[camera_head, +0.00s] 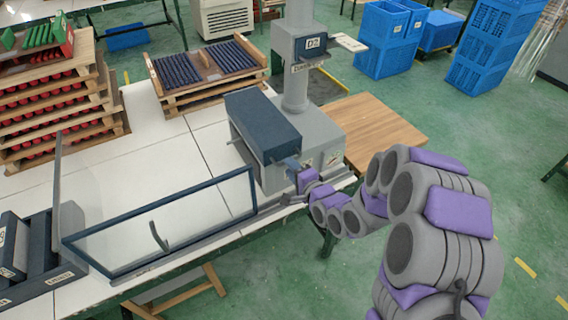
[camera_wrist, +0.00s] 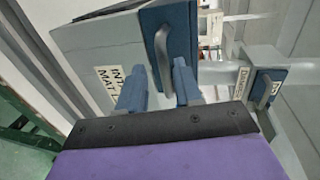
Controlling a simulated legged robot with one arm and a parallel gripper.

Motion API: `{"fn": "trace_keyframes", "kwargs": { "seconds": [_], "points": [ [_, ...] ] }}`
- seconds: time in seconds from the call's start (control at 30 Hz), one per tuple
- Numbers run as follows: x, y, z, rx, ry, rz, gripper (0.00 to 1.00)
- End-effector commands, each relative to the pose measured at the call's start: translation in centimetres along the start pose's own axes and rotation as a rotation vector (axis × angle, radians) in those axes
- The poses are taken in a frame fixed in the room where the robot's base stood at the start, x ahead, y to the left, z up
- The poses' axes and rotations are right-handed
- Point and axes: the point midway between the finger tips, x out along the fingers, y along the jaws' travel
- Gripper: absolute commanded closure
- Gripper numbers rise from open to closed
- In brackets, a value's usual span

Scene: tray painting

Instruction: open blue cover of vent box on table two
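The vent box is a grey box (camera_head: 300,158) on the white table, with a dark blue cover (camera_head: 262,122) over its top. In the wrist view the blue cover (camera_wrist: 178,40) carries a grey bar handle (camera_wrist: 163,58). My gripper (camera_head: 293,172) is at the front right of the box. In the wrist view my gripper (camera_wrist: 160,76) has its two blue fingers apart, one on each side of the handle's lower end. I cannot tell whether a finger touches the handle. The gripper hides part of the box front in the head view.
A blue-framed clear panel (camera_head: 165,225) stands along the table's front edge, left of the box. A grey column (camera_head: 297,60) rises behind the box. A wooden board (camera_head: 378,130) lies to the right. Racks of blue rods (camera_head: 205,70) and stacked wooden trays (camera_head: 55,110) stand behind and left.

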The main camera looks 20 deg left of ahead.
Motion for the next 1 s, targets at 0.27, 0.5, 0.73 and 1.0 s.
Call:
{"fn": "trace_keyframes", "kwargs": {
  "seconds": [0.27,0.5,0.73,1.0],
  "points": [
    [3.5,-0.1,-0.6,0.002,0.001,-0.007,0.66],
    [5.5,0.1,0.1,-0.003,0.002,0.003,0.66],
    [5.3,0.0,-0.1,-0.001,0.001,0.001,0.66],
    [5.1,-0.1,-0.2,0.000,0.002,-0.001,0.91]
  ]
}}
